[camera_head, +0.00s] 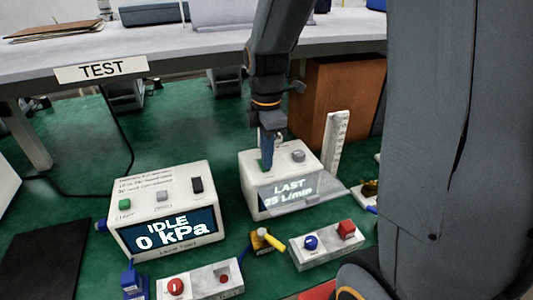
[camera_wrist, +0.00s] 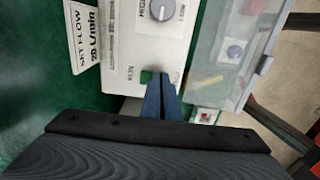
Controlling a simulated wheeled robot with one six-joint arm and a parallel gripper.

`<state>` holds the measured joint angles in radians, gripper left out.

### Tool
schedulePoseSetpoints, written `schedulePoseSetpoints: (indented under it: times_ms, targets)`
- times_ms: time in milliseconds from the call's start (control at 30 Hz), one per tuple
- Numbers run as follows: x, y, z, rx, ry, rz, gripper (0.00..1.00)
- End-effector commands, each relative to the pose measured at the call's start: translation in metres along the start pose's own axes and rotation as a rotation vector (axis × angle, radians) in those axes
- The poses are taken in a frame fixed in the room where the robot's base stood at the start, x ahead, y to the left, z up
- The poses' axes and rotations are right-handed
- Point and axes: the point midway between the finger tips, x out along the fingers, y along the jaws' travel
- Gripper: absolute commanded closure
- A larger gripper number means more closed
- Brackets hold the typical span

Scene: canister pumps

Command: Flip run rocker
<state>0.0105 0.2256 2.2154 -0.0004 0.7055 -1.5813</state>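The white flow box (camera_head: 250,197) stands on the green mat, with a screen reading LAST 25 L/min. A small green rocker (camera_wrist: 146,77) is on its top face, partly covered by my fingers in the wrist view. My gripper (camera_head: 267,165) points down at the left part of this top face. In the wrist view my blue fingers (camera_wrist: 162,82) lie together, shut, with nothing seen between them. Their tips are right beside or on the rocker; contact cannot be told. A grey knob (camera_wrist: 162,9) sits on the same face, also seen in the head view (camera_head: 298,155).
A white box (camera_head: 112,225) reading IDLE 0 kPa stands left. A clear flap (camera_wrist: 230,50) sticks out from the flow box's front. Button boxes (camera_head: 326,244) (camera_head: 200,282) stand in front. A bench labelled TEST (camera_head: 100,69) is behind.

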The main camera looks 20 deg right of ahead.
Motion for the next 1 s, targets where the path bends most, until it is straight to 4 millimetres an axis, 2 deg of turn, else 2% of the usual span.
schedulePoseSetpoints:
  times_ms: [33,267,1000]
  targets:
    - [0.013,-0.011,0.000,0.000,0.000,-0.033,1.00]
    - [0.014,-0.011,0.000,0.000,0.000,-0.034,1.00]
    - [0.013,0.011,0.000,-0.001,0.000,-0.027,1.00]
